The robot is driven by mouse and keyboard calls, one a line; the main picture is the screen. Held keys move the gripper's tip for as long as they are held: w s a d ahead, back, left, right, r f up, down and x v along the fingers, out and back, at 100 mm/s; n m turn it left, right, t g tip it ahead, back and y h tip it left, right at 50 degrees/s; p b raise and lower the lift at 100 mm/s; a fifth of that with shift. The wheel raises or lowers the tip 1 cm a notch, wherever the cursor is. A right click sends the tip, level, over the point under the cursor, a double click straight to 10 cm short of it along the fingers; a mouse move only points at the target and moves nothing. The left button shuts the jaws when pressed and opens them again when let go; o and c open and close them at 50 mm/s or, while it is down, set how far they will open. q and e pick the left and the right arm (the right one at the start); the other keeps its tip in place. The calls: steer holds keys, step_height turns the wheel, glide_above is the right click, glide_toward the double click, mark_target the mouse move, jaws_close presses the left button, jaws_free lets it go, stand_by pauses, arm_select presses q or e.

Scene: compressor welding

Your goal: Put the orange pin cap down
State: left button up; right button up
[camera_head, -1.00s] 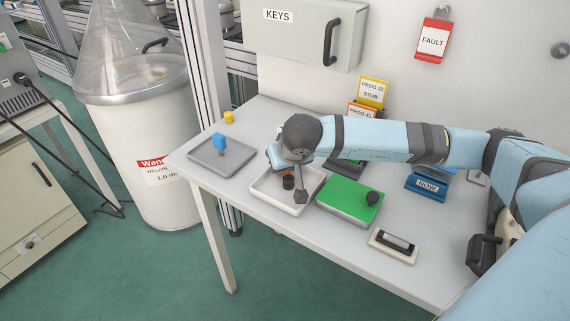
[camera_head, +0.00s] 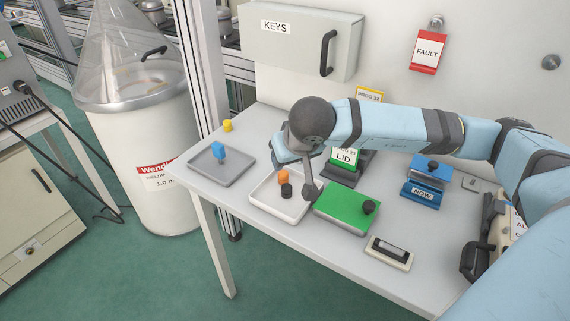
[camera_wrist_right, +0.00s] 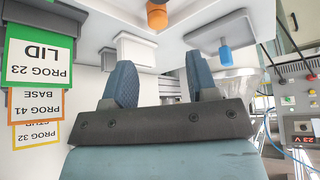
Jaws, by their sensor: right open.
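The orange cap also shows at the top edge of the right wrist view (camera_wrist_right: 157,16). My right gripper (camera_wrist_right: 160,80) is open, with nothing between its two blue fingers. In the head view my right wrist is above the back of the tray, and the fingers are partly hidden by it. The gripper is apart from the orange cap. My left gripper is not in view.
A grey tray (camera_head: 236,172) with a blue cap (camera_head: 218,151) is to the left, and a yellow cap (camera_head: 227,126) stands behind it. A green block (camera_head: 340,210) with a black knob is right of the white tray. Program cards (camera_head: 345,157) stand behind.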

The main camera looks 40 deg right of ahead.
steer(key=shift+v, duration=1.9)
steer(key=shift+r, duration=0.15)
